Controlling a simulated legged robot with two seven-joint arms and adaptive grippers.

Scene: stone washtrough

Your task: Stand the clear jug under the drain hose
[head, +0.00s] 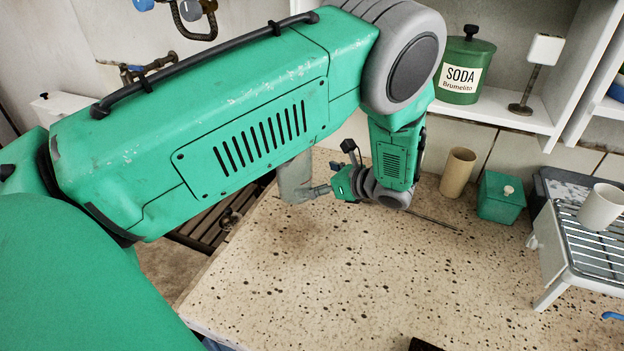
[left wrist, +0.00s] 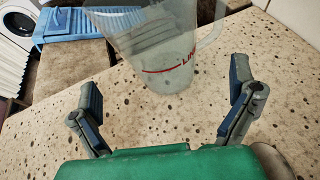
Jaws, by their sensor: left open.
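The clear jug (left wrist: 160,50) stands on the speckled stone top in the left wrist view, with a red line, red lettering and a handle on its right. Its top is cut off by the picture edge. In the head view the jug (head: 294,180) shows as a grey see-through shape, partly behind my left arm. My left gripper (left wrist: 165,85) is open and empty, its fingers spread wide on the near side of the jug. In the head view the left gripper (head: 320,190) is small and beside the jug. I cannot make out the drain hose. My right gripper is not in view.
A brown cup (head: 457,172), a green box (head: 500,197) and a wire rack (head: 600,245) with a white mug (head: 601,207) stand at the right. A thin rod (head: 430,219) lies behind. The stone top (head: 320,290) is largely clear in front.

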